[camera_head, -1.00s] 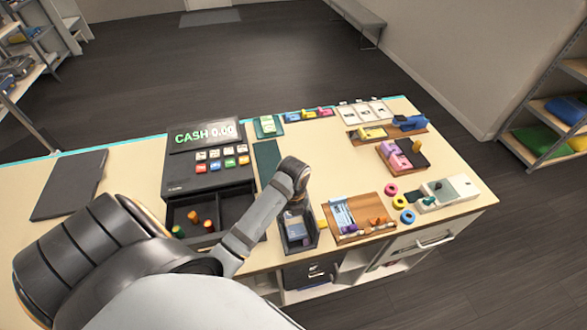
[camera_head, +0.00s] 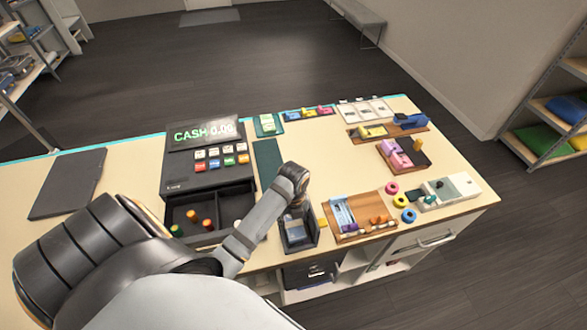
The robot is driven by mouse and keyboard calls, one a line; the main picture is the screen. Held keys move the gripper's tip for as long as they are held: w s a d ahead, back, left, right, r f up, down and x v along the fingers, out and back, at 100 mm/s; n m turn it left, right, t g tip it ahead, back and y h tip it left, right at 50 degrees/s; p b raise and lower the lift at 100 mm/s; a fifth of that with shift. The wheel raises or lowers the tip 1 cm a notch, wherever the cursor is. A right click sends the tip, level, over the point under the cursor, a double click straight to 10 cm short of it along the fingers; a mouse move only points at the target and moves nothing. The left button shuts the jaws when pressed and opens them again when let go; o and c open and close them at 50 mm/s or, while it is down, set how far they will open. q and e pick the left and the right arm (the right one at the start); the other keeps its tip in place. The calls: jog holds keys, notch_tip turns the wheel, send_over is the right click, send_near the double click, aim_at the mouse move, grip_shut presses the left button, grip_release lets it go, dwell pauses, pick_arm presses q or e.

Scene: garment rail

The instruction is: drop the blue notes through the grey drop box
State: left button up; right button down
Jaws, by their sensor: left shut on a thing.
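The grey drop box (camera_head: 301,245) stands at the counter's front edge, between the cash drawer and a wooden tray. My left arm reaches in from the left, and my left gripper (camera_head: 298,208) points down over the box's opening. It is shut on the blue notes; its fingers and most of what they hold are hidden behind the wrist. More light-blue notes (camera_head: 342,214) lie in the left part of the wooden tray (camera_head: 368,234). My right gripper is not in view.
The cash register (camera_head: 207,160) with its open drawer is just left of my forearm. Coloured rings (camera_head: 401,201), a card terminal (camera_head: 452,190) and trays with blocks (camera_head: 402,154) fill the counter's right side. A dark flat pad (camera_head: 68,183) lies at the left.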

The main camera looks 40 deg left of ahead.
pick_arm(q)
jog(key=shift+p, duration=0.45)
jog(key=shift+f, duration=0.25)
dwell(1.0)
jog(key=o, duration=1.2)
jog(key=shift+c, duration=0.2)
jog(key=shift+o, duration=0.4)
jog(key=shift+a, duration=0.2)
jog(key=shift+r, duration=0.1)
jog(key=shift+d, duration=0.1)
jog(key=shift+c, duration=1)
jog(key=shift+o, duration=0.5)
